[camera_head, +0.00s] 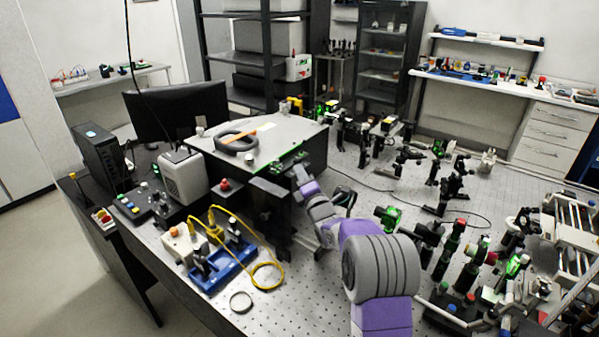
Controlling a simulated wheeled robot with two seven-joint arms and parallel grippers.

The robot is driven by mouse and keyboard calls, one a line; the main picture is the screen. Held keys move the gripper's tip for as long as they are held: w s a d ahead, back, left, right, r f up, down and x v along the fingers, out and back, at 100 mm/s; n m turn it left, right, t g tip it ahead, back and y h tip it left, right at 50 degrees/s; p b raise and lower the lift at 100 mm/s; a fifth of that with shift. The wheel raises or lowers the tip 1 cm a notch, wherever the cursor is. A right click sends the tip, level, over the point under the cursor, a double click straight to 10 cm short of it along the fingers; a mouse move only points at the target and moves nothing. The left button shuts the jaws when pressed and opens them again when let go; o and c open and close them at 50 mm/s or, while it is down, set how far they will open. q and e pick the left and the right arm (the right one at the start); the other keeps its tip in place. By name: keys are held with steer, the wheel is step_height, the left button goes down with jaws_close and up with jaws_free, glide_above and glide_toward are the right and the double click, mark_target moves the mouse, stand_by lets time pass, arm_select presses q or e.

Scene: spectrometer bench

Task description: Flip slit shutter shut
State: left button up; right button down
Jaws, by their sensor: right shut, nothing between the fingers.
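A large grey box (262,138), likely the spectrometer, stands on the optical bench left of centre. A dark ring-shaped part and an orange strip lie on its lid. My right arm, purple and grey, comes in from the bottom and reaches to the box's right-hand side. My right gripper (297,172) is small in the view, shut and empty, close to the box's near right edge by some small green parts. I cannot tell whether it touches the box. The slit shutter cannot be made out; my gripper and arm may cover it. My left gripper is out of view.
Several optic mounts crowd the perforated bench (345,160) on the right and behind. A blue tray (222,268) with yellow cable lies at the front left, beside a grey power unit (186,177). A black monitor (178,105) stands behind. Bare bench shows right of my wrist.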

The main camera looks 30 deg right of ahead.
steer(key=shift+w+r, duration=0.15)
steer(key=shift+w, duration=0.35)
steer(key=shift+d+r+m+g+p, duration=0.2)
steer(key=shift+r+m+g+p, duration=0.1)
steer(key=shift+m+g, duration=0.4)
steer(key=m+g+p, duration=0.1)
steer(key=m+p, duration=0.1)
steer(key=d+m+g+p, duration=0.1)
steer(key=m+p, duration=0.1)
steer(key=w+d+r+m+g+p, duration=0.1)
steer(key=m+p, duration=0.1)
steer(key=shift+r+g, duration=0.1)
steer(key=shift+g, duration=0.2)
stand_by(0.4)
